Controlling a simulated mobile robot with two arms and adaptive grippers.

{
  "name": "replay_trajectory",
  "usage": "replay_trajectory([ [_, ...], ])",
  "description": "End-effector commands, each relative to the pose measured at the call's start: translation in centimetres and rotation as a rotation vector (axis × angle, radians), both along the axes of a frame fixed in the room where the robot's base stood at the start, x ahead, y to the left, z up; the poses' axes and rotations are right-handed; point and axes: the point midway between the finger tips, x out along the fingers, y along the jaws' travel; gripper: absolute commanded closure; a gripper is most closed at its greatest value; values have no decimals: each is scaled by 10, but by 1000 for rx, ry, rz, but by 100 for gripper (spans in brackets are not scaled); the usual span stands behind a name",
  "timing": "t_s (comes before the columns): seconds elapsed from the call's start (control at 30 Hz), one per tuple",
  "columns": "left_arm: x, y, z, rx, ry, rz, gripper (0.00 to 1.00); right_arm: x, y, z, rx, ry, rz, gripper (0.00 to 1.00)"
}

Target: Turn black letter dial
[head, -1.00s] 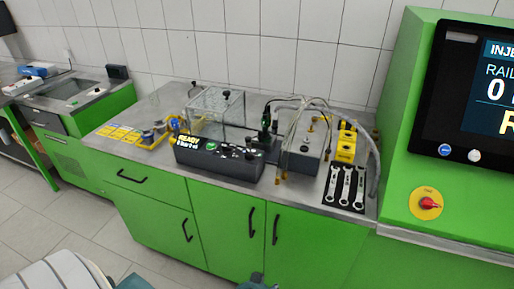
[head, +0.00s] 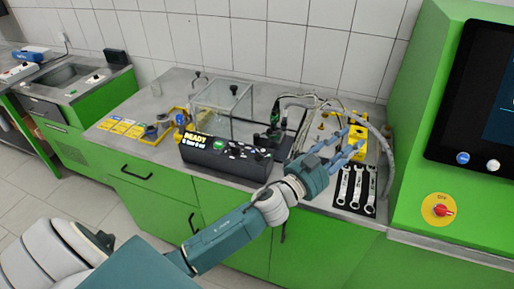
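A black control box (head: 226,158) with a lit READY display (head: 196,139) stands near the front edge of the steel counter. Its sloped top carries several small knobs and buttons, including a dark knob (head: 258,156) towards the right end. The letters on a dial are too small to read, so I cannot tell which knob is the black letter dial. My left gripper (head: 354,142) is right of the control box, over the pump area. Its two blue-grey fingers are apart with nothing seen between them. My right gripper is not in view.
A clear box (head: 222,105) stands behind the control box. Hoses (head: 385,150) and a yellow block (head: 359,151) are around my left gripper. Wrenches (head: 357,188) lie on a black mat to the right. A green cabinet with a red switch (head: 440,210) bounds the right.

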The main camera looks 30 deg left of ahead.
Motion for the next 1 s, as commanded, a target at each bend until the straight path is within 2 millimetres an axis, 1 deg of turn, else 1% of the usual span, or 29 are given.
replay_trajectory([
  [0.03, 8, -28, 34, 87, -106, -124, 64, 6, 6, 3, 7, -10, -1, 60],
  [0.07, 7, -47, 46, 145, -155, -208, 64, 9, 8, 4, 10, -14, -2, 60],
  [0.1, 5, -70, 56, 233, -206, -322, 64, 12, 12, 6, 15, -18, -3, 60],
  [0.17, -1, -96, 55, 378, -240, -490, 64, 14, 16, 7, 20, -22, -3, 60],
  [0.2, -4, -106, 47, 484, -234, -596, 64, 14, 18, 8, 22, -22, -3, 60],
  [0.23, -6, -109, 37, 566, -215, -670, 64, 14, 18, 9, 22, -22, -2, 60],
  [0.27, -7, -106, 25, 651, -184, -737, 64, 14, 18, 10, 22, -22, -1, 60],
  [0.3, -8, -96, 8, 764, -120, -817, 64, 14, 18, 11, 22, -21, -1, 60],
  [0.37, -6, -64, -17, 929, 17, -909, 64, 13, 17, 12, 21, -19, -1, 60],
  [0.4, -4, -32, -30, 1032, 132, -947, 64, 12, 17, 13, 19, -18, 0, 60],
  [0.47, -4, 22, -42, 1159, 326, -971, 64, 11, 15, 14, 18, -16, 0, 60],
  [0.5, -5, 61, -44, 1225, 462, -967, 64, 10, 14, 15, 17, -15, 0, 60],
  [0.57, -11, 117, -39, 1296, 659, -939, 64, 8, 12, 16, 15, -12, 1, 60],
  [0.6, -17, 149, -34, 1323, 777, -914, 64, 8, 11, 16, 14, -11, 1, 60],
  [0.7, -33, 207, -16, 1353, 1003, -847, 64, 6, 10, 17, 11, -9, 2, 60],
  [0.8, -45, 238, -3, 1355, 1133, -802, 64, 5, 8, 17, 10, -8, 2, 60],
  [0.83, -48, 244, -1, 1355, 1157, -793, 64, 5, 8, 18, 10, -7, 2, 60],
  [0.93, -52, 252, -3, 1352, 1195, -782, 64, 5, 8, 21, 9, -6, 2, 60],
  [1.0, -53, 252, -12, 1352, 1198, -783, 64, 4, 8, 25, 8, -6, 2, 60],
])
